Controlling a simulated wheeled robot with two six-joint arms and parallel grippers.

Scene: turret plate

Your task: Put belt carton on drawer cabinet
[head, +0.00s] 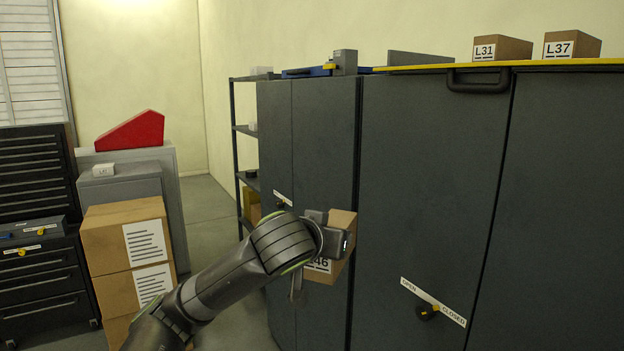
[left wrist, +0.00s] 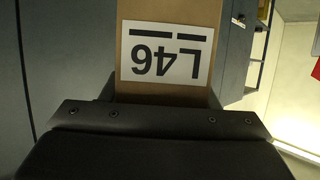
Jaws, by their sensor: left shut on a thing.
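A brown carton labelled L46 (head: 342,218) is held in front of the dark grey cabinet doors in the head view. My left gripper (head: 320,240) is shut on it. In the left wrist view the carton (left wrist: 170,85) shows its white label upside down; the fingertips are hidden there. A low black drawer cabinet (head: 45,293) stands at the far left, well apart from the carton. Another black unit with several drawers (head: 32,168) rises behind it. My right gripper is not in view.
Stacked brown boxes (head: 105,245) stand between my left arm and the low drawer cabinet. Grey cabinets behind them bear a red wedge (head: 132,131). A shelf rack (head: 236,155) stands behind the tall dark cabinets (head: 430,165). Cartons L31 (head: 505,48) and L37 (head: 575,45) sit on top.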

